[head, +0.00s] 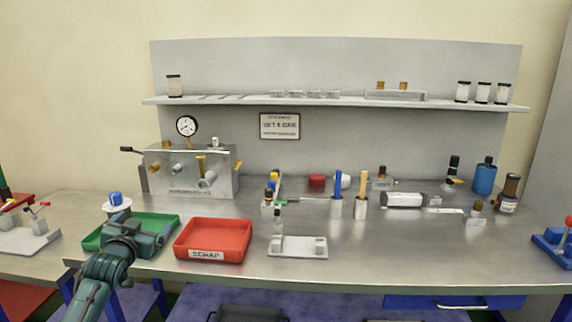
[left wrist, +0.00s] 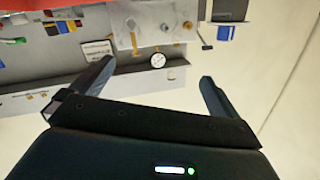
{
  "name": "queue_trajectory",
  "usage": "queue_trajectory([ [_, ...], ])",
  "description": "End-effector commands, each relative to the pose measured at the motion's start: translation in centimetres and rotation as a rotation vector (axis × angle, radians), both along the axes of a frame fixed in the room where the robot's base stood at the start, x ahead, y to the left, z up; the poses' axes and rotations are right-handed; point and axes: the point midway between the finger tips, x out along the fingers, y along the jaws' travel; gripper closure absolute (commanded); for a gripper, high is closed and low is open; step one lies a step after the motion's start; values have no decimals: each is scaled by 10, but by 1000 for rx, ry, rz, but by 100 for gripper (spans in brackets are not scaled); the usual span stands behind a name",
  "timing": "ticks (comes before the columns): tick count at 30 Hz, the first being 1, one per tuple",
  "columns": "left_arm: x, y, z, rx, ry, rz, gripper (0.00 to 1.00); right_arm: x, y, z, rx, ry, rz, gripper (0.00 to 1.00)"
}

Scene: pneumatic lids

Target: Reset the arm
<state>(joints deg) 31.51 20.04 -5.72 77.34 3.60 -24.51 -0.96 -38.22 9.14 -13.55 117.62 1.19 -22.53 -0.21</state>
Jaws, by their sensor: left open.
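My left arm (head: 92,288) comes in from the bottom left, a teal arm. Its left gripper (head: 150,238) is over the front of the green tray (head: 168,222), left of the red scrap tray (head: 213,236). The fingertips are hard to make out in the head view. In the left wrist view, the left gripper (left wrist: 157,68) has its two dark fingers spread wide with nothing held between them. That view is upside down, with the gauge (left wrist: 157,61) and grey valve box (left wrist: 150,28) beyond the fingers. My right gripper is not in either view.
The grey valve box (head: 190,172) stands behind the trays. A small stand (head: 298,246) and several bottles and tools are further right. The front right bench (head: 420,258) is clear.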

Motion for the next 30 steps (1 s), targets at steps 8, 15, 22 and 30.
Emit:
queue_trajectory([
  [8, -54, -49, -86, 13, 81, -79, 0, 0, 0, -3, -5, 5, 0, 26],
  [15, -155, -114, -185, -52, 235, -180, 0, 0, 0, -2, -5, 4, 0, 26],
  [22, -295, -177, -247, -175, 406, -259, 0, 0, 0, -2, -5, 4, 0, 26],
  [30, -387, -210, -256, -277, 513, -280, 0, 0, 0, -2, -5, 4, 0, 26],
])
